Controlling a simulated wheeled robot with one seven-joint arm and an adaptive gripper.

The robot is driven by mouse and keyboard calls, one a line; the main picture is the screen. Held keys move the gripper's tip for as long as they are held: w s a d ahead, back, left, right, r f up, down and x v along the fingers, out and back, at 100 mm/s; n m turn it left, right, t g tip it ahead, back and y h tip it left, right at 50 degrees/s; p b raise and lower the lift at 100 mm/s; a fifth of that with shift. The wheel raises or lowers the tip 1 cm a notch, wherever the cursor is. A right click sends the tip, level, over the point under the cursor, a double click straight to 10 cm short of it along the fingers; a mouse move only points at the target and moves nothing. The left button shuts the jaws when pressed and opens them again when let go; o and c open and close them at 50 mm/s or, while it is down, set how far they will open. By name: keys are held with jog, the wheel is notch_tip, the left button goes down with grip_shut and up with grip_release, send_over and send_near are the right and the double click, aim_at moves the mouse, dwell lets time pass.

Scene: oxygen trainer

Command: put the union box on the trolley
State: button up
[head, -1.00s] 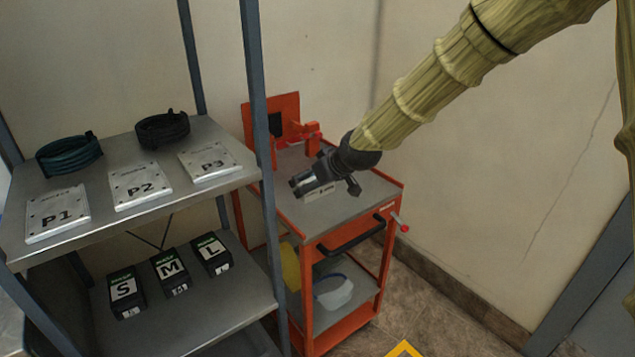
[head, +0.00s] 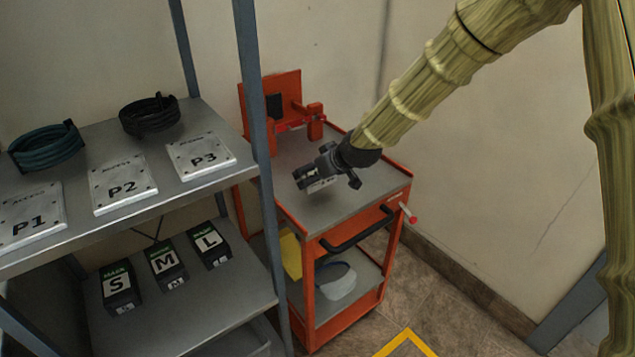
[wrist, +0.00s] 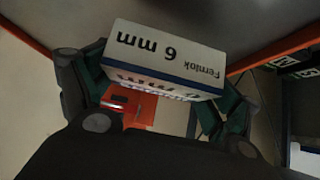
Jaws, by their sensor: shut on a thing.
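The union box (wrist: 165,55) is a small white carton with a dark blue band, marked "Fernlok 6 mm". My gripper (wrist: 150,85) is shut on it, with a finger at each end of the box in the wrist view. In the head view my gripper (head: 308,178) is over the grey top of the orange trolley (head: 345,203), and only part of the box shows there. I cannot tell whether the box touches the trolley top or is just above it.
An orange bracket (head: 272,95) stands at the trolley's back. A grey shelf (head: 75,238) at left holds plates, coiled hoses and, lower, several black boxes (head: 168,262); its post (head: 256,120) is close to the trolley. The trolley top's right side is clear.

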jog(key=shift+s+f, duration=0.1)
jog(key=shift+f, duration=1.6)
jog(key=shift+f, duration=0.1)
jog(key=o, duration=1)
jog(key=shift+c, duration=0.2)
jog(key=shift+s+d+r, duration=0.25)
jog(key=shift+r, duration=0.25)
jog(key=v, duration=1.1)
jog(key=shift+f, duration=0.15)
